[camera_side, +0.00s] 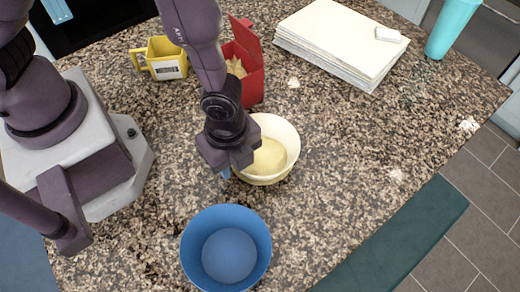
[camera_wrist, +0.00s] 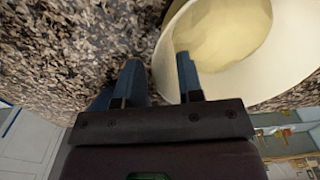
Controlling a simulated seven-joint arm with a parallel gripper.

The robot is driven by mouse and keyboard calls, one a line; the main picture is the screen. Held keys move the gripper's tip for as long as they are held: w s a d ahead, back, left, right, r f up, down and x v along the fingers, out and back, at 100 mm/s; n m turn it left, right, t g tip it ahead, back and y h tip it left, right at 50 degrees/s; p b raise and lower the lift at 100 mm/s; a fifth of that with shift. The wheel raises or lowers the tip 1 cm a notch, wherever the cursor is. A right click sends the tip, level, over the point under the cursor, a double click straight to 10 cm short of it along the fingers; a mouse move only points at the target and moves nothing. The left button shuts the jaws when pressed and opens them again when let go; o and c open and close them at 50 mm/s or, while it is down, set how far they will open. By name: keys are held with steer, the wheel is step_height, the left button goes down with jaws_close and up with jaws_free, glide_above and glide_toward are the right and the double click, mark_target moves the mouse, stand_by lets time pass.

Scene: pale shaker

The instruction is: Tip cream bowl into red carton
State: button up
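The cream bowl (camera_side: 285,135) stands upright on the granite counter, just right of my gripper (camera_side: 226,172); its inside is pale yellow. In the wrist view the bowl (camera_wrist: 245,85) fills the upper right. My gripper (camera_wrist: 158,75) is open, its blue fingers apart. One finger overlaps the inside of the bowl and the other is outside, with the near rim between them. Whether they touch the wall is unclear. The red carton (camera_side: 253,80) stands behind the bowl with its lid up and tan pieces inside. My arm hides part of the carton.
A blue bowl (camera_side: 188,248) stands in front of the cream bowl. A yellow container (camera_side: 160,50) with a handle is left of the carton. A stack of white boards (camera_side: 335,35) and a turquoise cup (camera_side: 452,28) are at the back right. The counter (camera_side: 350,160) right of the bowl is clear.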

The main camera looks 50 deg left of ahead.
jaws_close()
steer(key=shift+r, duration=0.75)
steer(key=shift+r, duration=2.25)
steer(key=w+a+r+n, duration=0.2)
steer(key=w+r+n, duration=0.25)
steer(key=r, duration=0.45)
steer(key=w+a+r+n, duration=0.3)
steer(key=w+r, duration=0.2)
steer(key=r, duration=0.3)
steer(key=w+a+n, duration=0.2)
steer(key=a+n, duration=0.3)
steer(key=a, duration=0.2)
steer(key=w+a+n, duration=0.3)
steer(key=a+n, duration=0.2)
steer(key=a, duration=0.2)
steer(key=shift+w+r, duration=0.3)
steer(key=shift+r, duration=0.05)
